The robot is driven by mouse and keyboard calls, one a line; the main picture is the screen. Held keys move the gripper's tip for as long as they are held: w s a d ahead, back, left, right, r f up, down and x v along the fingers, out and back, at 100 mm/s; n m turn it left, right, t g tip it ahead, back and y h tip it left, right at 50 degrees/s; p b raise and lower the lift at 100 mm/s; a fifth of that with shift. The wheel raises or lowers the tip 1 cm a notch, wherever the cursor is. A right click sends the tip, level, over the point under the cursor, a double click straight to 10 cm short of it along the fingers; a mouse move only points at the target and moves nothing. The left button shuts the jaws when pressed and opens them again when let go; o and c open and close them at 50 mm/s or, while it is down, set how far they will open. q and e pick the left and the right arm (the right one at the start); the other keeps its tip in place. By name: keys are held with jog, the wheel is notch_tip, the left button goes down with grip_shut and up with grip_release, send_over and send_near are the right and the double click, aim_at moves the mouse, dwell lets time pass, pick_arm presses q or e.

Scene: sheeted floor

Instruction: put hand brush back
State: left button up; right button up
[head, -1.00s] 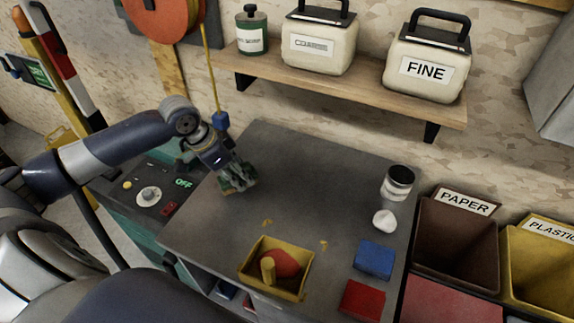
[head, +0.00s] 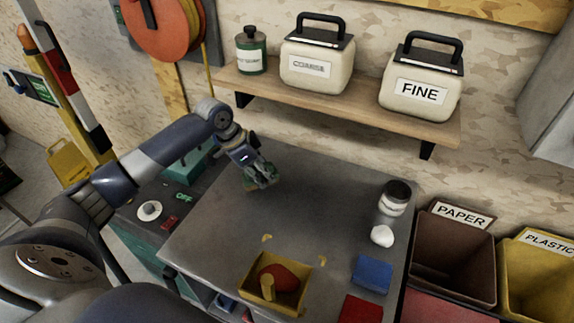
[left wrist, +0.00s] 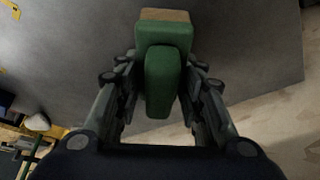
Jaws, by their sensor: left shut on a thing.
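My left gripper (head: 262,180) is over the back left part of the grey bench top (head: 310,195). It is shut on a green hand brush, whose green body (left wrist: 165,75) lies between the two fingers in the left wrist view. A tan strip, seemingly the bristles, shows at the brush's far end. In the head view the brush is mostly hidden by the fingers, and I cannot tell whether it touches the bench. My right gripper is not in view.
A yellow tray (head: 247,286) with a red thing (head: 287,277) stands at the bench's front. A jar (head: 394,197), a white lump (head: 382,236), a blue block (head: 372,270) and a red block (head: 361,309) line the right side. A shelf (head: 330,112) hangs behind. The bench middle is clear.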

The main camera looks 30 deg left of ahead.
aim_at(276, 170)
pick_arm(q)
jog(key=w+d, duration=0.3)
jog(key=shift+w+r+p, duration=0.1)
jog(key=shift+p, duration=0.25)
jog(key=shift+w+d+r+p, duration=0.1)
jog(key=shift+w+d+p, duration=0.35)
jog(key=shift+w+d, duration=0.5)
jog(key=shift+p+x, duration=0.35)
jog(key=shift+x, duration=0.5)
jog(key=shift+a, duration=0.15)
jog(key=shift+f, duration=0.2)
jog(key=o, duration=1.2)
jog(key=shift+f, duration=0.1)
